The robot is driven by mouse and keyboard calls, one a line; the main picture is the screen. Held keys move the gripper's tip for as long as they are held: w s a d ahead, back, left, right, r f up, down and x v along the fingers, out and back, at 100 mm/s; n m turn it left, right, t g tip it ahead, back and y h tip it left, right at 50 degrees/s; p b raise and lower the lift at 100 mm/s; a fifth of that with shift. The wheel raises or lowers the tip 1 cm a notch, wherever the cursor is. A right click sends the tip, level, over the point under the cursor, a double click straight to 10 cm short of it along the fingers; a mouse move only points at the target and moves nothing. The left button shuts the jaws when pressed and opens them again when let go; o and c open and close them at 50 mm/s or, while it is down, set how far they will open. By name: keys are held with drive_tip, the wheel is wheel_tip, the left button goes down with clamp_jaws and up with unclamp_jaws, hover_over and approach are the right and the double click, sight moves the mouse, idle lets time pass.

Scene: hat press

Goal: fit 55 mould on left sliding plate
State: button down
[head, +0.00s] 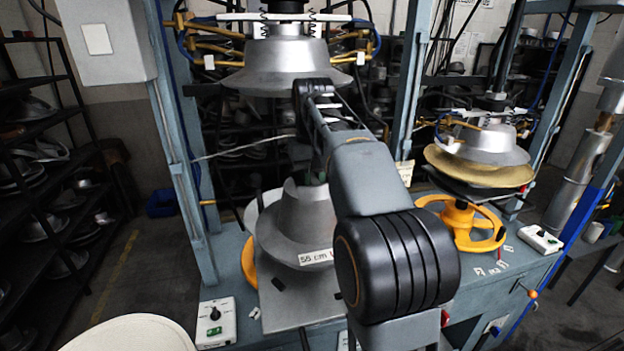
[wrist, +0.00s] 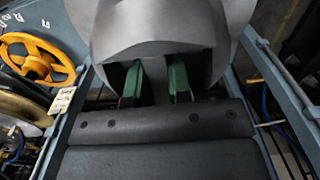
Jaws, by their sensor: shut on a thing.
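The 55 mould (head: 290,222) is a grey metal hat form with a wide brim and a white "55 cm" label, in the left press. Its near right side is hidden by my arm. The left sliding plate (head: 285,305) is a flat grey plate below the mould. I cannot tell whether the mould touches it. In the wrist view, my gripper (wrist: 156,84) has its green fingers in the openings of the mould (wrist: 155,28), shut on the rib between them. In the head view the fingers are mostly hidden behind the arm.
A silver upper mould (head: 283,62) hangs above in the left press. Blue posts (head: 183,165) flank it. The right press holds another mould (head: 490,145) above a yellow handwheel (head: 465,228). A control box (head: 215,322) stands at the bench's front left. Dark shelves (head: 45,180) hold metal forms.

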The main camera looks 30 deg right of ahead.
drive_tip(key=shift+f, duration=0.2)
drive_tip(key=shift+f+b, duration=0.9)
drive_tip(key=shift+f, duration=0.5)
idle(0.3)
drive_tip(key=shift+f+b, duration=1.1)
drive_tip(key=shift+f, duration=0.8)
idle(1.0)
drive_tip(key=c, duration=1.2)
unclamp_jaws()
drive_tip(key=shift+s, duration=0.15)
drive_tip(key=shift+o, duration=1.2)
drive_tip(key=shift+f, duration=0.15)
